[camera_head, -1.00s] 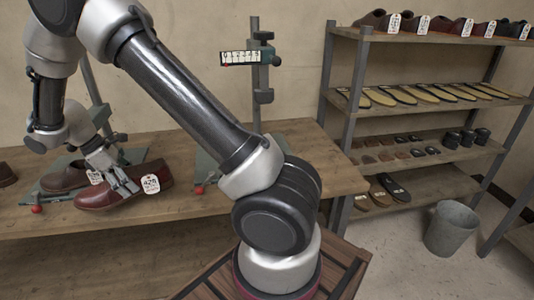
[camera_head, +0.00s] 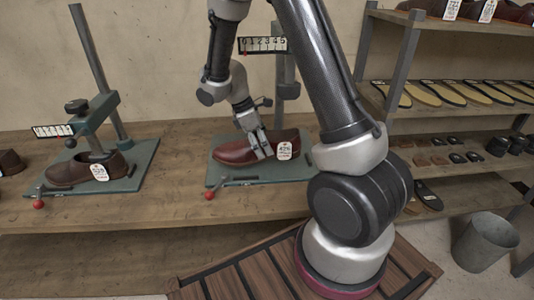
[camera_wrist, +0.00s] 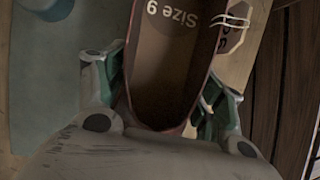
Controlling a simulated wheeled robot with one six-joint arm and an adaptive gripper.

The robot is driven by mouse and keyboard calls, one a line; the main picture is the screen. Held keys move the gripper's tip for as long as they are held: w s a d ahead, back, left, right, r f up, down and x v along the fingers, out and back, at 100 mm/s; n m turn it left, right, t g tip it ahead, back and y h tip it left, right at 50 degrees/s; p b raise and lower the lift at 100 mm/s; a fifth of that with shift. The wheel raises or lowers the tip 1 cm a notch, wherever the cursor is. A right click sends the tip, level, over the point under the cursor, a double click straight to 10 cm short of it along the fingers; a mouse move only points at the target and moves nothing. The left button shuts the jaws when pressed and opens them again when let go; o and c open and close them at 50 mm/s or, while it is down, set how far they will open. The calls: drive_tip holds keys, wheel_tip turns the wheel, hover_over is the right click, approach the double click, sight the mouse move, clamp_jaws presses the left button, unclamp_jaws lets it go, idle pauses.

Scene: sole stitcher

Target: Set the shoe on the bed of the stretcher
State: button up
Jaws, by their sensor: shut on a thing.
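The dark red-brown shoe (camera_head: 234,152) with a white tag is in my gripper (camera_head: 263,150), at the green bed (camera_head: 236,180) of the right stretcher. My fingers are shut across the shoe's sides. The shoe looks level, toe to the left, over the bed; I cannot tell whether its sole touches it. In the wrist view, the shoe (camera_wrist: 170,65) shows its open top, with "Size 9" on the insole. The fingers of my gripper (camera_wrist: 161,92) stand either side of it. My arm hides part of the right stretcher's post (camera_head: 288,75).
A left stretcher (camera_head: 96,125) holds a brown shoe (camera_head: 70,169) on its green bed. Another shoe (camera_head: 10,162) lies at the bench's left end. The bench (camera_head: 175,200) is bare between the stretchers. A shelf rack (camera_head: 405,65) and a grey bucket (camera_head: 486,238) stand at right.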

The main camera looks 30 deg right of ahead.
drive_tip(key=x, duration=0.3)
drive_tip(key=shift+s, duration=0.1)
drive_tip(key=shift+f, duration=0.35)
drive_tip(key=shift+f, duration=0.1)
drive_tip(key=o, duration=1.5)
drive_tip(key=shift+c, duration=0.2)
drive_tip(key=v, duration=1.2)
